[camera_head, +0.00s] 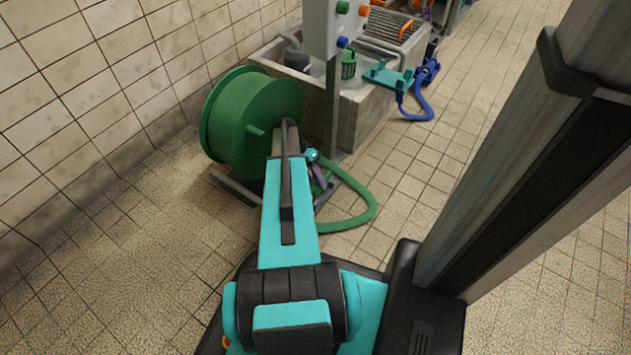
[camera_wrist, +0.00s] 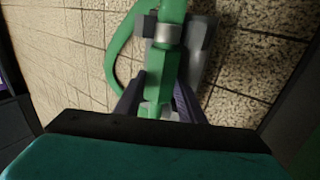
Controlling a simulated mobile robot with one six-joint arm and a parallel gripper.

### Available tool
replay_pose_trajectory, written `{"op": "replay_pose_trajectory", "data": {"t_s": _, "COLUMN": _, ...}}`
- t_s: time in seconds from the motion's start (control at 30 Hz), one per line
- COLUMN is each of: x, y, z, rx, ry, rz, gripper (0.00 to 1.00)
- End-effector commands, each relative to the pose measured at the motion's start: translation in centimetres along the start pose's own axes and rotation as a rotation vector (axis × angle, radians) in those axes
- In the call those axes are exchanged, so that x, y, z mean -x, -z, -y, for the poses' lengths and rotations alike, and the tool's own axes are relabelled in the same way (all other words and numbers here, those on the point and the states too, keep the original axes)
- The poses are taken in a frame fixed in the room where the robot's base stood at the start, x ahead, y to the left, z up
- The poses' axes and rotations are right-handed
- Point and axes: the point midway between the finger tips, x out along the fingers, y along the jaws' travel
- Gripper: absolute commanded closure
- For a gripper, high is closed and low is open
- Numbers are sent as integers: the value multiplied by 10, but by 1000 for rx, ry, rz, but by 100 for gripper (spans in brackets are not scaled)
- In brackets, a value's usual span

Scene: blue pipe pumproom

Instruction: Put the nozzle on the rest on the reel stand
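The green nozzle (camera_wrist: 162,68) with a silver collar lies between the two purple fingers of my gripper (camera_wrist: 158,84) in the wrist view. The fingers press close on both sides of it, and the gripper looks shut on it. A grey bracket-like part, which may be the rest (camera_wrist: 203,40), shows right behind the nozzle; I cannot tell whether they touch. In the head view my gripper (camera_head: 318,180) is beside the reel stand (camera_head: 343,183), partly hidden by my arm. The green reel (camera_head: 240,122) stands on the left.
The green hose (camera_head: 365,212) loops over the tiled floor right of the stand. A grey post (camera_head: 331,105) with a button box (camera_head: 335,30) rises behind it. A concrete trough (camera_head: 360,108) stands at the back.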

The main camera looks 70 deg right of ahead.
Motion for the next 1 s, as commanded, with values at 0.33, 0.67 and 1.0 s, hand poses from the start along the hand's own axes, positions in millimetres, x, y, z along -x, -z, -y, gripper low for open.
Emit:
{"op": "replay_pose_trajectory", "data": {"t_s": 0.33, "x": -1, "y": 0, "z": 4, "rx": 1, "ry": 10, "rz": 0, "gripper": 44}}
{"op": "replay_pose_trajectory", "data": {"t_s": 0.67, "x": 0, "y": 0, "z": 5, "rx": 2, "ry": 11, "rz": 0, "gripper": 44}}
{"op": "replay_pose_trajectory", "data": {"t_s": 1.0, "x": 20, "y": 1, "z": -1, "rx": 3, "ry": 8, "rz": -2, "gripper": 44}}
